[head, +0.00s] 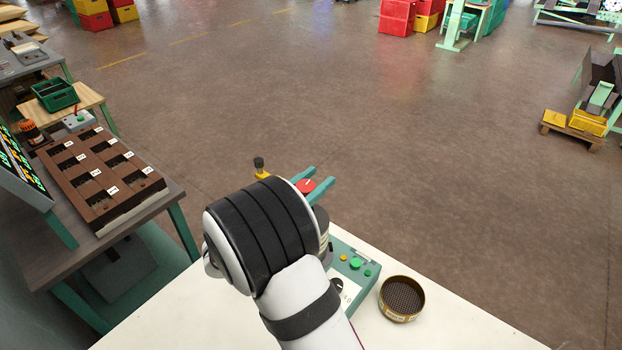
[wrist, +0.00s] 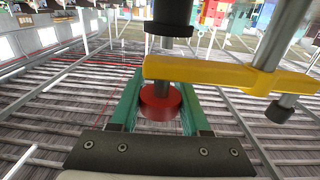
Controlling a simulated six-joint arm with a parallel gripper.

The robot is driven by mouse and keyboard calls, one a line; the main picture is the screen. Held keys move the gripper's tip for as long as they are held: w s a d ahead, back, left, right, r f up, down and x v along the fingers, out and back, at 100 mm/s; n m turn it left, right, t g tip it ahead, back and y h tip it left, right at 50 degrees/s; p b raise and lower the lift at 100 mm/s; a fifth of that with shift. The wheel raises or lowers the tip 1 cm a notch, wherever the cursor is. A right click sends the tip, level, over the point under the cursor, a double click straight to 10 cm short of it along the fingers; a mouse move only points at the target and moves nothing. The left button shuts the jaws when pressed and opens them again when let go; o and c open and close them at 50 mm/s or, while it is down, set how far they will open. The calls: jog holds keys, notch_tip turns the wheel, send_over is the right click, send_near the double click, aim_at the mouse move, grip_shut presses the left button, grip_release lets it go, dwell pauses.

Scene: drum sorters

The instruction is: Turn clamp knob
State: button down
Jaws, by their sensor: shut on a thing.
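The clamp knob is a red disc with a white mark on top (head: 306,186). It also shows in the wrist view (wrist: 160,102), below a yellow clamp arm (wrist: 210,74). My gripper (head: 323,175) has two teal fingers, one on each side of the red knob, and is shut on it. In the wrist view the fingers (wrist: 160,84) flank the knob, with their tips reaching past it. A dark post (wrist: 172,18) rises from the yellow arm. In the head view my wrist hides most of the clamp; only a yellow end with a black knob (head: 260,165) shows.
A teal control box (head: 352,262) with green and yellow buttons stands on the white table (head: 450,325). A round sieve (head: 401,298) sits to its right. A dark brown sorting tray (head: 100,182) lies on a bench at the left.

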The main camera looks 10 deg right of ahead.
jog(key=m+g+h, duration=0.1)
jog(key=m+g, duration=0.1)
jog(key=m+g+h, duration=0.1)
jog(key=g+h, duration=0.1)
jog(key=g, duration=0.1)
jog(key=s+m+g+h, duration=0.1)
jog(key=m+g, duration=0.1)
jog(key=shift+s+d+m+g, duration=0.1)
jog(key=shift+d+m+g, duration=0.2)
jog(key=shift+d, duration=0.1)
jog(key=shift+r+g, duration=0.1)
jog(key=shift+g, duration=0.2)
jog(key=shift+c, duration=1.9)
grip_release()
jog(key=v, duration=0.7)
jog(key=shift+a, duration=0.3)
jog(key=shift+m, duration=0.3)
